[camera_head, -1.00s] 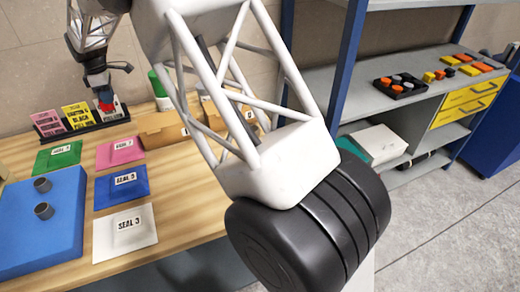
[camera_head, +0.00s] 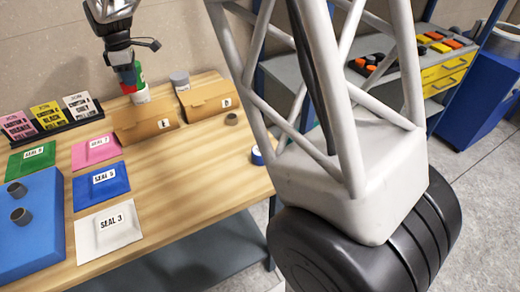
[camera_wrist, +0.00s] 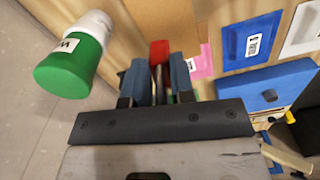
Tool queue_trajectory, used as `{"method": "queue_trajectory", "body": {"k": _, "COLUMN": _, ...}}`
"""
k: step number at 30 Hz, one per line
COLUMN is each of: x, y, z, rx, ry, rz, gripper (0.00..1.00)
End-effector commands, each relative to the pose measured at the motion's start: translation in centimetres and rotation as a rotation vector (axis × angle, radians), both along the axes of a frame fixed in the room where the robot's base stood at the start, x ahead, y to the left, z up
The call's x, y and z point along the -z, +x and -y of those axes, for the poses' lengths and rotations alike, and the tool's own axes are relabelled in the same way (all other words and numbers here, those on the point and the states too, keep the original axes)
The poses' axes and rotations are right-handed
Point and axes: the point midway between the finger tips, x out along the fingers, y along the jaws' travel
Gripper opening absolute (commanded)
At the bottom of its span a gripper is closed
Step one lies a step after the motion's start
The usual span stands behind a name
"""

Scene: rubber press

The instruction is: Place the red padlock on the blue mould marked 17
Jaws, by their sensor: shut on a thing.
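My gripper (camera_head: 126,76) is at the upper left in the head view, above the back of the wooden table. It points down and is shut on a small red object (camera_head: 128,88), which looks like the red padlock. In the wrist view the red object (camera_wrist: 159,50) shows between the blue-grey fingertips (camera_wrist: 158,72); its shape is mostly hidden. A blue square (camera_head: 101,186) with a white label lies on the table; its label reads SEAL with a digit I cannot read surely. I cannot make out any mark 17.
Beside my gripper stands a green and white bottle (camera_wrist: 75,55). Green, pink and white squares and a blue block (camera_head: 30,235) lie left.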

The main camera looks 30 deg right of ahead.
Motion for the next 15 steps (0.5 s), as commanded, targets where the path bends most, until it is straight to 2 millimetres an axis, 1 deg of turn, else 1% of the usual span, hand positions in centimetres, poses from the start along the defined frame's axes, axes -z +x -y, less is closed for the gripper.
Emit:
{"method": "queue_trajectory", "body": {"k": 1, "x": -0.3, "y": -0.9, "z": 1.1, "rx": 0.013, "ry": 0.0, "rz": 0.001, "gripper": 0.0}}
{"method": "queue_trajectory", "body": {"k": 3, "x": -0.6, "y": -2.1, "z": 2.4, "rx": 0.031, "ry": 0.0, "rz": 0.001, "gripper": 0.0}}
{"method": "queue_trajectory", "body": {"k": 11, "x": -1.5, "y": -6.7, "z": 6.9, "rx": 0.093, "ry": 0.001, "rz": 0.002, "gripper": 0.0}}
{"method": "queue_trajectory", "body": {"k": 15, "x": -2.0, "y": -9.4, "z": 9.1, "rx": 0.126, "ry": 0.001, "rz": 0.005, "gripper": 0.0}}
